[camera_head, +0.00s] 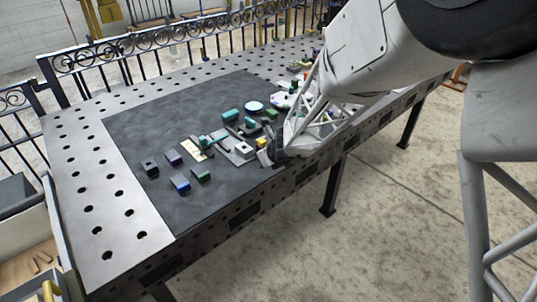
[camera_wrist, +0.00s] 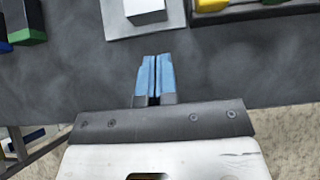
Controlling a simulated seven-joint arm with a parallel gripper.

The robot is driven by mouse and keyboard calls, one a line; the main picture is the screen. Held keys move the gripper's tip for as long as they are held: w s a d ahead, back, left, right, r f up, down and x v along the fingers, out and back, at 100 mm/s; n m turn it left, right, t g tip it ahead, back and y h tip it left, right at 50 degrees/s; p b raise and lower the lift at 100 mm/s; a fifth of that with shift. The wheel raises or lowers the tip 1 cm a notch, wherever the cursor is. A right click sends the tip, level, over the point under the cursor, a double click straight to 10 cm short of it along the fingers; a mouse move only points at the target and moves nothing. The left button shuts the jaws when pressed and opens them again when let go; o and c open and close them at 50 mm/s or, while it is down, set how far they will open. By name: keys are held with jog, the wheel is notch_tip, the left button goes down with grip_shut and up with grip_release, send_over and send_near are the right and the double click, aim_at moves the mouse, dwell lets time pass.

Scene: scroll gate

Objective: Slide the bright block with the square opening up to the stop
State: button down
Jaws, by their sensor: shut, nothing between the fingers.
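A small white block (camera_head: 243,148) sits on a light grey plate (camera_head: 231,154) on the dark mat; it is the brightest block there. In the wrist view the white block (camera_wrist: 146,10) is cut off by the top edge, on the grey plate (camera_wrist: 148,30). I cannot make out a square opening or a stop. My gripper (camera_head: 265,157) is low over the near edge of the mat, right of the plate. In the wrist view its blue fingers (camera_wrist: 156,57) are together and empty, pointing toward the plate and apart from the block.
A yellow block (camera_head: 261,142) on a dark base stands right of the plate. Blue (camera_head: 180,183), green (camera_head: 202,175), purple (camera_head: 173,157) and black (camera_head: 149,167) blocks stand to the left. A teal block (camera_head: 231,115) lies behind. The mat's left part (camera_head: 135,130) is clear.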

aim_at(249, 149)
jog(key=shift+w+a, duration=1.35)
jog(key=shift+w+a, duration=2.55)
jog(key=shift+a, duration=0.05)
jog(key=shift+s+d, duration=0.15)
jog(key=shift+s+d+r, duration=0.1)
jog(key=shift+s+d, duration=1.1)
jog(key=v, duration=1)
jog(key=shift+d+r, duration=0.1)
